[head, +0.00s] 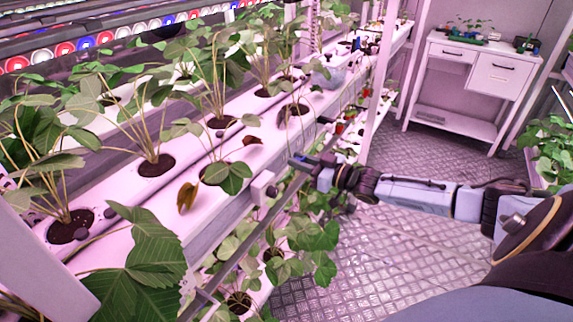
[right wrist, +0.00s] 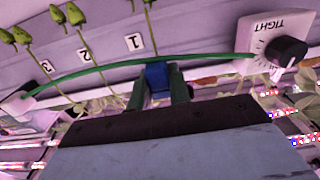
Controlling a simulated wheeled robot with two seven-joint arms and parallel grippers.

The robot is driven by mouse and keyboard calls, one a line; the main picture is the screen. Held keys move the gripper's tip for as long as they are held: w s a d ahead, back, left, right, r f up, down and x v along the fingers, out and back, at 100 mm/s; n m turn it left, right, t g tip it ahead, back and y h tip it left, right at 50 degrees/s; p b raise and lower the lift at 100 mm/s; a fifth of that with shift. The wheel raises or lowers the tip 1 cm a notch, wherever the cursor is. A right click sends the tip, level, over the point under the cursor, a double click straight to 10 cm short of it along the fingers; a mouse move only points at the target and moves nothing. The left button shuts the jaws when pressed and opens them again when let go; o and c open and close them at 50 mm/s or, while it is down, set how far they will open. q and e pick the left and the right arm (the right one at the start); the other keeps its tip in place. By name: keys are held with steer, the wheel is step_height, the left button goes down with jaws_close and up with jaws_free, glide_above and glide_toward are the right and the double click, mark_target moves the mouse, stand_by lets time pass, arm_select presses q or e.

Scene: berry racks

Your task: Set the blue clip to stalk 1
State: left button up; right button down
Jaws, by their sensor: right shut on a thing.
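In the right wrist view, which looks upside down, the blue clip (right wrist: 158,76) sits between the fingers of my right gripper (right wrist: 159,88), shut on it. The clip is at the green line (right wrist: 95,69); whether it is fastened around it I cannot tell. The thin stalk (right wrist: 152,32) beside label 1 (right wrist: 134,42) ends close to the clip; contact is unclear. In the head view my right gripper (head: 297,161) is at the front edge of the white growing gutter (head: 215,200). The clip is too small to make out there. My left gripper is out of view.
A dial marked TIGHT (right wrist: 288,50) is at the line's right end. Labels 2 (right wrist: 84,55) and 3 (right wrist: 46,66) and other budded stalks (right wrist: 75,15) are to the left. A white table (head: 470,80) stands far off.

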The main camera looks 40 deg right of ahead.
steer(key=c, duration=1.6)
jaws_free()
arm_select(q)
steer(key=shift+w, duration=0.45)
arm_select(e)
steer(key=shift+o, duration=0.2)
steer(key=shift+s, duration=0.15)
